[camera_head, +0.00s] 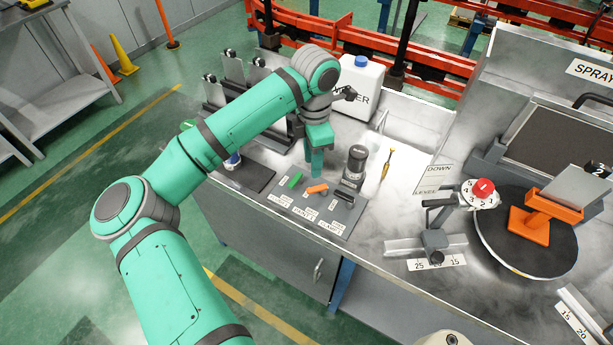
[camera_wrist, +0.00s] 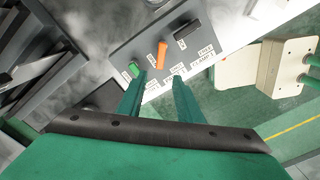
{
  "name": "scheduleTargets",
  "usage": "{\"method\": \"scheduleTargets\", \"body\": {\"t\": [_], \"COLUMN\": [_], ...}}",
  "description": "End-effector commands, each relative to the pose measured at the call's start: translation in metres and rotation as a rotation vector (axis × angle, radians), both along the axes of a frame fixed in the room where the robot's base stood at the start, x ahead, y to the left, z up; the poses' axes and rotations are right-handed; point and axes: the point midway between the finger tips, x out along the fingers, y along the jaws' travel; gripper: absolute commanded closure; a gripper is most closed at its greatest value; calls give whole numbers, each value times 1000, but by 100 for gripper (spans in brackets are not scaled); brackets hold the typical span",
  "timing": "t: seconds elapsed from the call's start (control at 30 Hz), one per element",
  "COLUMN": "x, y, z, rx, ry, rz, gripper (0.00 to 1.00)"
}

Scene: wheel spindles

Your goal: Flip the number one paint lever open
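A grey lever panel (camera_head: 262,192) lies on the bench with a green lever (camera_head: 295,180), an orange lever (camera_head: 317,189) and a dark lever (camera_head: 345,197) in a row. White labels (camera_head: 305,212) sit in front of the levers; their print is too small to tell surely which one is number one. In the wrist view, the green lever (camera_wrist: 134,69), orange lever (camera_wrist: 161,55) and dark lever (camera_wrist: 187,29) lie beyond my fingers. My gripper (camera_wrist: 160,84) is open and empty, its fingers apart, touching no lever. In the head view my gripper (camera_head: 317,168) points down behind the panel.
A dark cylinder (camera_head: 355,165) stands right behind the dark lever. A yellow tool (camera_head: 386,165) lies to its right. A white container with a blue cap (camera_head: 360,85) stands behind my gripper. A turntable (camera_head: 490,240) with an orange fixture (camera_head: 530,225) is at right.

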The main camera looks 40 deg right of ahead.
Motion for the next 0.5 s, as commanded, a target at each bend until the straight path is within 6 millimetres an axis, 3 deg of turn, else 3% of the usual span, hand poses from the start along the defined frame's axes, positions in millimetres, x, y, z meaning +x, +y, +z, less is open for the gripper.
{"method": "scheduleTargets", "body": {"t": [0.5], "x": [0], "y": [1], "z": [-83], "rx": [0], "ry": [3], "rz": [1], "gripper": [67]}}
